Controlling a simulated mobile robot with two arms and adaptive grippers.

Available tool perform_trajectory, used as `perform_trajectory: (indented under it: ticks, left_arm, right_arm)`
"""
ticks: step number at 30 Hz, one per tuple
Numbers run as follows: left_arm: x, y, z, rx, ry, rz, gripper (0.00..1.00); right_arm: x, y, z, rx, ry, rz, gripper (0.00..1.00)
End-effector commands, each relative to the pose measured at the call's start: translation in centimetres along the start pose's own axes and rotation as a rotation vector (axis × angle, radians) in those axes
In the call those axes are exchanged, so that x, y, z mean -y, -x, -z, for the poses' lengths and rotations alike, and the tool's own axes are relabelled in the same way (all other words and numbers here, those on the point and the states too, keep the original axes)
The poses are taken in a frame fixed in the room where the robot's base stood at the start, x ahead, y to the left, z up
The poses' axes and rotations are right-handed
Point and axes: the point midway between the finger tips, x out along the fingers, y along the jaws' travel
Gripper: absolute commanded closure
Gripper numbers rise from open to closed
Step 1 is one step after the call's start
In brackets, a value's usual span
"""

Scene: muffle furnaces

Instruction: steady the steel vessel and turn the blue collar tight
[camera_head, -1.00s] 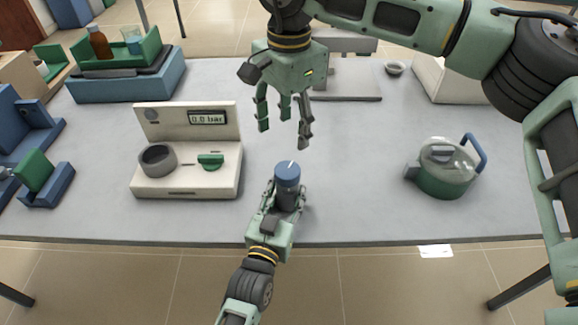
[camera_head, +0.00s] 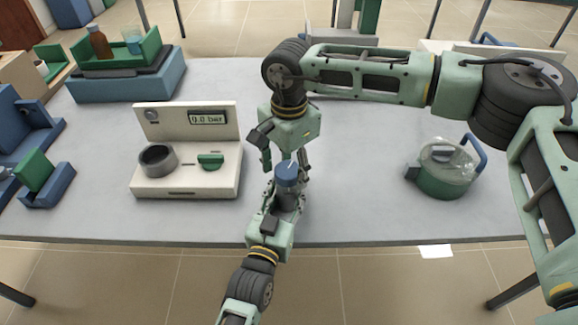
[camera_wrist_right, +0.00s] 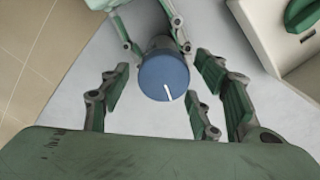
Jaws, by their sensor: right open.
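The steel vessel (camera_head: 287,198) stands upright on the table, dark below its blue collar (camera_head: 287,172), which has a white mark on top. My left gripper (camera_head: 285,203) comes in from the front edge, with its fingers around the vessel's body below the collar. My right gripper (camera_head: 286,165) points down from above, its fingers spread on either side of the collar. In the right wrist view the collar (camera_wrist_right: 164,78) lies between and a little beyond the open right fingers (camera_wrist_right: 165,100), with gaps on both sides. The left fingers partly hide the vessel.
A white station (camera_head: 187,182) with a display reading 0.0 bar, a dark ring and a green knob stands to the left. A green pot with a clear lid (camera_head: 444,172) stands to the right.

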Motion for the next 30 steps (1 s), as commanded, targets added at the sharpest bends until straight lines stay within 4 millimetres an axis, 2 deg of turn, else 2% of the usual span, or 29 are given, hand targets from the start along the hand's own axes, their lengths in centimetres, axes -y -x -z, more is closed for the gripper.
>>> perform_trajectory:
  ticks: [3, 18, 30]
  left_arm:
    - [-0.07, 0.00, -0.01, 0.000, 0.001, -0.001, 1.00]
    - [0.00, -0.01, -0.02, 0.001, 0.002, 0.000, 1.00]
    - [0.11, -0.02, -0.03, 0.001, 0.001, 0.002, 1.00]
  right_arm:
    - [0.00, 0.00, -0.02, 0.000, 0.000, 0.000, 0.43]
    - [-0.07, 0.01, -0.03, 0.001, 0.000, -0.003, 0.85]
    - [-0.19, -0.06, -0.11, 0.002, -0.087, -0.008, 0.85]
